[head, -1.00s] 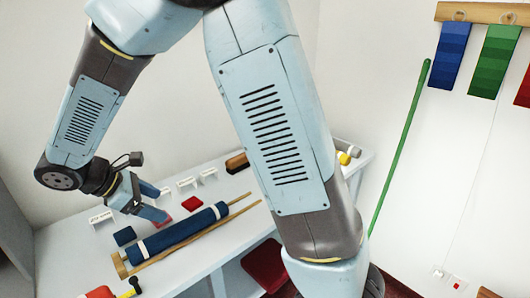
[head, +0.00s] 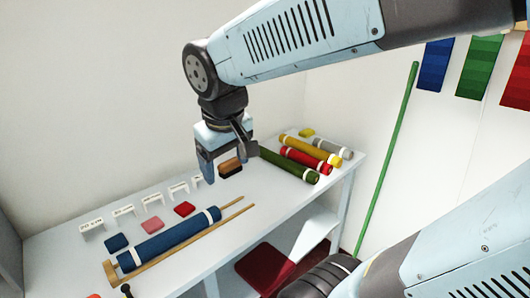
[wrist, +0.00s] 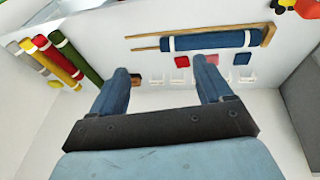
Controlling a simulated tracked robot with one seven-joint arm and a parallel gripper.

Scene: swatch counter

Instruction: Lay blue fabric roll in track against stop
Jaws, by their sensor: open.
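The blue fabric roll (head: 165,241) has white bands near its ends.
Green (head: 289,166), red (head: 306,160) and yellow (head: 311,150) rolls and a grey one lie at the counter's right end. Small label stands (head: 125,212) and colour swatches (head: 184,209) line the back. A dark-and-tan block (head: 230,167) sits behind my gripper.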

